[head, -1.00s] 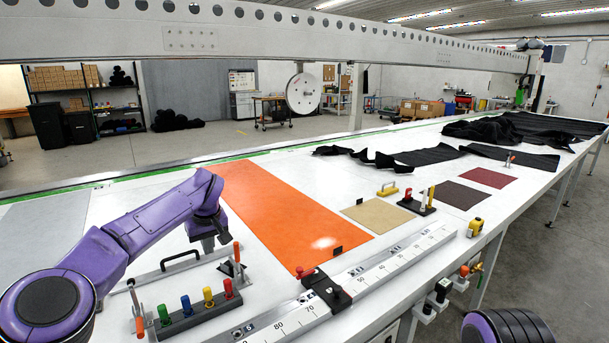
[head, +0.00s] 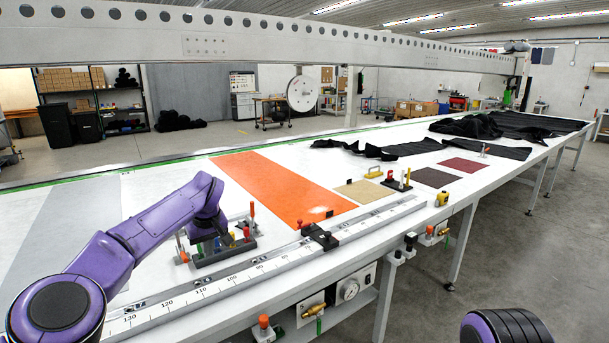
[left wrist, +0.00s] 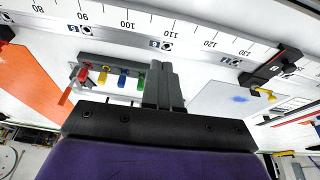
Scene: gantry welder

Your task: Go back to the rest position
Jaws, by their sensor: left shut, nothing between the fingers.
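My left gripper (head: 207,243) hangs at the end of my purple left arm, over the white table (head: 140,161). In the left wrist view its fingers (left wrist: 163,82) are together with nothing between them. In the head view it overlaps a rack of coloured handles (head: 229,254); I see no clear contact. That rack shows left of the fingers in the left wrist view (left wrist: 108,66). A purple part of my right arm (head: 505,328) shows at the lower right edge; the right gripper is out of frame.
A long metal ruler (head: 205,289) with a dark slider (head: 320,236) runs along the near table edge. An orange sheet (head: 275,185) lies behind it. A gauge box (head: 337,292) and valves hang below the edge. Open floor (head: 505,245) lies to the right.

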